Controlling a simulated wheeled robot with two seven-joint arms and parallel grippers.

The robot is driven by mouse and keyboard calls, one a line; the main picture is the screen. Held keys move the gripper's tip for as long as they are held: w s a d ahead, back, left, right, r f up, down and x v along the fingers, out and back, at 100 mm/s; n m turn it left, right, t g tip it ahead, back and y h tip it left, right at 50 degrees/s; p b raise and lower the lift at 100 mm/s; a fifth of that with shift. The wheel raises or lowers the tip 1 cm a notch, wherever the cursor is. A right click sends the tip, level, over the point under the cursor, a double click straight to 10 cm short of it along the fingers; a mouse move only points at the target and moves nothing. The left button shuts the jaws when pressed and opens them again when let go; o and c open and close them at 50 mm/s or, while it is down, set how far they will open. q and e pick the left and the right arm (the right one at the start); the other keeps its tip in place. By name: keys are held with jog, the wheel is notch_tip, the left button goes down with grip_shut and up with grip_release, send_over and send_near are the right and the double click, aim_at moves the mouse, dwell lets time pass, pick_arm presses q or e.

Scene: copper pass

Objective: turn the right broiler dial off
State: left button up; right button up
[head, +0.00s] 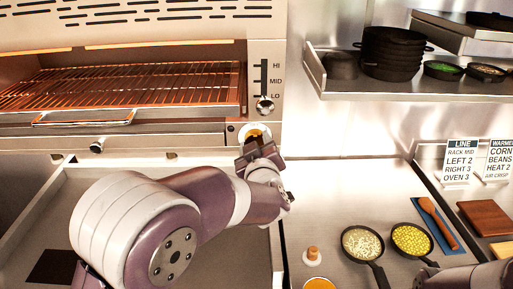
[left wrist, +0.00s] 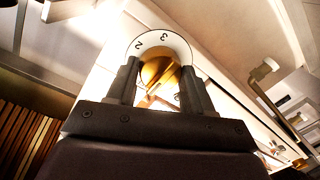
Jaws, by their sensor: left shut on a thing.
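The right broiler dial (head: 254,132) is a brass knob on a white numbered plate, low on the broiler's right front panel. My left gripper (head: 260,149) is at the dial from below, shut on the knob. The fingers hide part of the plate, and I cannot tell which setting the knob points to. Part of my right arm (head: 465,278) shows at the bottom right; its gripper is out of view.
A lever slot marked HI, MID, LO with a round knob (head: 264,105) is just above the dial. The broiler rack (head: 130,85) glows at left. Pans of grains (head: 362,243) and corn (head: 412,239) stand on the counter at right. Stacked black pans (head: 392,55) stand on a shelf.

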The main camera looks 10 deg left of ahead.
pick_arm(q)
jog(key=o, duration=1)
jog(key=shift+o, duration=0.2)
jog(key=f+b+v, duration=0.1)
jog(key=b+v, duration=0.1)
jog(key=v, duration=1)
jog(key=shift+s+r, duration=0.25)
jog(key=shift+r, duration=0.25)
jog(key=shift+d, duration=0.15)
